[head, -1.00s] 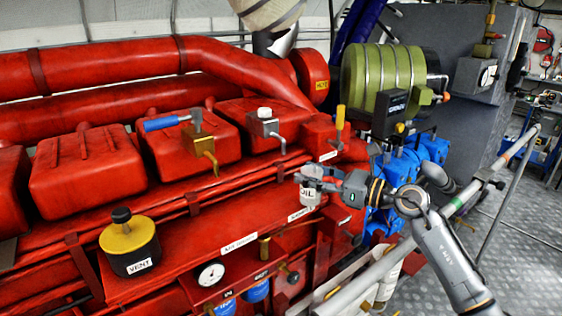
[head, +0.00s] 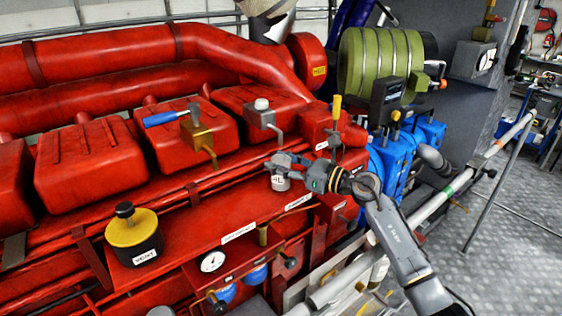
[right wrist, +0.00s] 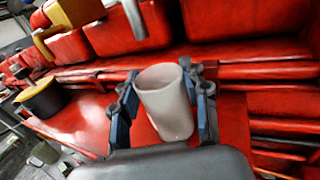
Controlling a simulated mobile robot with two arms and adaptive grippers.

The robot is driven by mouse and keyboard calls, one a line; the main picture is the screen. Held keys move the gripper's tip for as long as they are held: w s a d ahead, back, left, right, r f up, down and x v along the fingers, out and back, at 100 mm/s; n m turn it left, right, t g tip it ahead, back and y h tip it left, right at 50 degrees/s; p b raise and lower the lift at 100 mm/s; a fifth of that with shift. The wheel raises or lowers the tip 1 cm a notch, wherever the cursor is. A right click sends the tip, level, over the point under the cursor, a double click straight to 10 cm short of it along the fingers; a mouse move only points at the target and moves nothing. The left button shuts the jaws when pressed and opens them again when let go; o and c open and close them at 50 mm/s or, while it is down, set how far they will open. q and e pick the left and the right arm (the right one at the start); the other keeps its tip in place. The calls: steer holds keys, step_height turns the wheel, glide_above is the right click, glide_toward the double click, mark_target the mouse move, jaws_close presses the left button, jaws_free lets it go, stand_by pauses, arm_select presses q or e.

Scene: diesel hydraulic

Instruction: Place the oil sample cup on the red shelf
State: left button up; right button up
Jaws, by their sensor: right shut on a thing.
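In the wrist view the shelf (right wrist: 90,125) spreads behind and left of the cup. I cannot tell whether the cup touches it. My left gripper is not in view.
A yellow and black vent cap (head: 134,235) stands at the shelf's left end. A blue-handled valve (head: 190,125) and a grey-spouted tap (head: 264,118) are above. A gauge (head: 213,261) sits below the shelf edge. The middle of the shelf is clear.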

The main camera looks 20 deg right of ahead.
steer(key=o, duration=1)
steer(key=shift+w+a+f, duration=0.1)
steer(key=shift+f, duration=0.05)
steer(key=shift+o, duration=0.2)
steer(key=shift+r, duration=0.25)
steer(key=b+v, duration=0.4)
steer(key=v, duration=0.8)
steer(key=shift+b, duration=0.35)
